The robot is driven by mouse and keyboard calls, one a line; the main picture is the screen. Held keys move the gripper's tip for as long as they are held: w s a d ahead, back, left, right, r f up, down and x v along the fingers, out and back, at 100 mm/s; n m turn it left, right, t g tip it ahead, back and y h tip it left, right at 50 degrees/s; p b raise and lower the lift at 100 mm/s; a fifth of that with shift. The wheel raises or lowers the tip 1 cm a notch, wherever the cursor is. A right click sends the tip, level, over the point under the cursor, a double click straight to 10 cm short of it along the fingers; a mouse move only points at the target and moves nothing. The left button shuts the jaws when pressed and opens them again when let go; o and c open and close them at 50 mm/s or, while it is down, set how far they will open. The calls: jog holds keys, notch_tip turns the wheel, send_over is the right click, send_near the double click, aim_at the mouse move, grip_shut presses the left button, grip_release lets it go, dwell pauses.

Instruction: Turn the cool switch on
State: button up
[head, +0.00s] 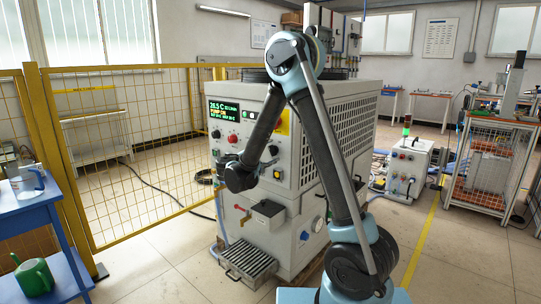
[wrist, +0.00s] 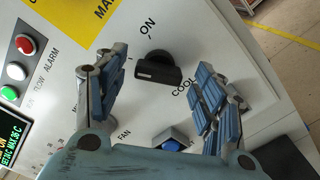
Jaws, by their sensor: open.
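The black cool switch knob (wrist: 157,70) is on the white panel in the wrist view, with the words ON and COOL printed beside it. Its handle lies roughly level in the picture, with a pale mark at its left end. My gripper (wrist: 160,62) is open, its blue-padded fingers on either side of the knob with a gap on each side. I cannot tell how close the fingertips are to the panel.
Red (wrist: 25,44), white and green round parts are at the left, next to a green-text display (wrist: 14,140). In the head view a yellow fence (head: 150,72) and blue table (head: 33,212) are at the left.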

jog(key=shift+w+d, duration=0.2)
jog(key=shift+w, duration=0.1)
jog(key=shift+c, duration=0.3)
jog(key=c, duration=1)
jog(key=shift+s+d, duration=0.1)
jog(key=shift+d, duration=0.05)
jog(key=shift+m, duration=0.3)
jog(key=m, duration=0.5)
jog(key=shift+f, duration=0.15)
jog(key=m, duration=0.6)
jog(key=shift+m, duration=0.3)
